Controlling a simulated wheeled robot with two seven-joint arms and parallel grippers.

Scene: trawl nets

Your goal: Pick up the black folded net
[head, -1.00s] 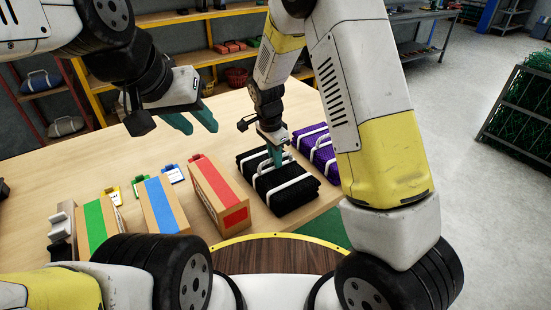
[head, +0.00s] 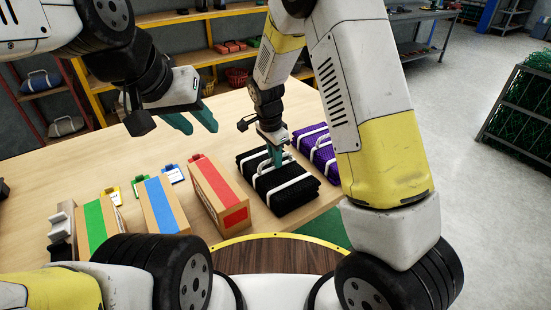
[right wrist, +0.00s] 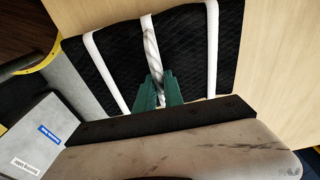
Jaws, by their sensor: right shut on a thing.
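The black folded net (head: 284,200) lies on the wooden table, bound with white straps and fitted with a white rope handle. It also shows in the right wrist view (right wrist: 190,55). My right gripper (head: 277,160) is over the net with its green fingers pointing down. In the right wrist view its fingers (right wrist: 158,92) are shut on the white rope handle (right wrist: 152,50) of the net. The net appears to rest on the table. My left gripper (head: 192,124) is open and empty above the table, left of the net.
A purple folded net (head: 314,143) lies just behind and right of the black one. Boxes with red (head: 218,190), blue (head: 160,205) and green (head: 96,222) stripes stand to the left. Shelves stand at the back.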

